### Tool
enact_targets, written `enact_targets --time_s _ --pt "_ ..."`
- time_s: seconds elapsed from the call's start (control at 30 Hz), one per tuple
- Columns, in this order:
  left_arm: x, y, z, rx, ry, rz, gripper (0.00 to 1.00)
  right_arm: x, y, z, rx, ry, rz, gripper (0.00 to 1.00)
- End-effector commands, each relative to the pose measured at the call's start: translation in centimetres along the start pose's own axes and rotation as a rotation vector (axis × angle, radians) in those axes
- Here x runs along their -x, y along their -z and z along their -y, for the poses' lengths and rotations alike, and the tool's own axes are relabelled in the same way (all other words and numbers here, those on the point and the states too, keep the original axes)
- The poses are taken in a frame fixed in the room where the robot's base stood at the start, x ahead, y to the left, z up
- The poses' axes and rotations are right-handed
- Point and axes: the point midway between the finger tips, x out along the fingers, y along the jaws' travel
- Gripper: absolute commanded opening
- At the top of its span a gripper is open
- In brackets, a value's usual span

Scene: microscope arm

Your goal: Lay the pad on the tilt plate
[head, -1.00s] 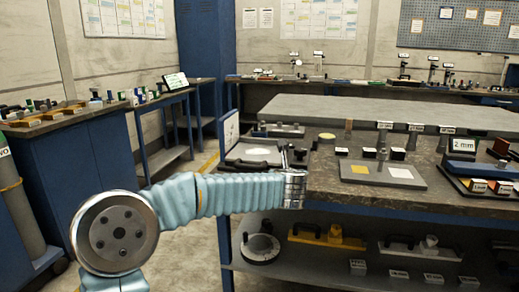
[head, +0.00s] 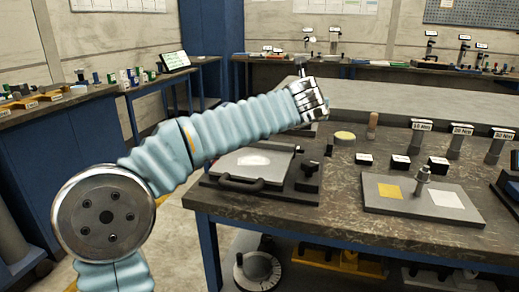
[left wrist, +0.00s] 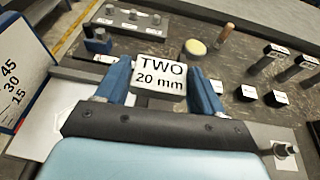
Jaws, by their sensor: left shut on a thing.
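My left gripper (left wrist: 158,72) is shut on a block labelled "TWO 20 mm" (left wrist: 160,80), between its blue fingers in the left wrist view. In the head view my left arm reaches over the table's left part, and the block is hardly visible there. The low plate with a dark handle, likely the tilt plate (head: 222,166), lies below the arm. A pale patch (head: 254,160) is on its top. A round yellow-topped disc (head: 344,136), possibly the pad, lies behind it to the right; the left wrist view shows it too (left wrist: 194,48). My right gripper is not seen.
A grey board (head: 385,204) with yellow and white squares and a metal post stands at the right. Small labelled blocks (head: 401,162) and labelled posts (head: 458,142) stand behind it. An angle sign (left wrist: 20,85) stands at the left. The table's front edge is bare.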

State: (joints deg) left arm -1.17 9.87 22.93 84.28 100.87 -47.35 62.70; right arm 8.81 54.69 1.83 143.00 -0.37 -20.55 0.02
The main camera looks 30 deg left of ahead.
Motion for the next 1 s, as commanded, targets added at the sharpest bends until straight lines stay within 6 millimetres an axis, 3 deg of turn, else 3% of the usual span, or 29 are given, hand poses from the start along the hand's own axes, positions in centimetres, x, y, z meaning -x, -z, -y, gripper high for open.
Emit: enact_targets --time_s 0.33,0.5,0.8,0.9,1.0 --pt "-3.1 2.9 -8.9 0.002 -0.009 -0.001 0.2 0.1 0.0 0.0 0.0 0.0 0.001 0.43" --pt "-4.9 5.9 -11.2 0.0 -0.004 -0.001 0.2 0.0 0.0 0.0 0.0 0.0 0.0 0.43" --pt "-6.2 8.3 -13.3 0.0 -0.004 -0.002 0.2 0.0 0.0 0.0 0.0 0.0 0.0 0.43" --pt "-7.0 10.4 -13.1 -0.001 0.0 -0.002 0.2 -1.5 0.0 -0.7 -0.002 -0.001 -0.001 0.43" --pt "-7.2 11.0 -13.0 0.0 0.0 0.0 0.2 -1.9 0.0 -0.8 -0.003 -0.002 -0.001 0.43"
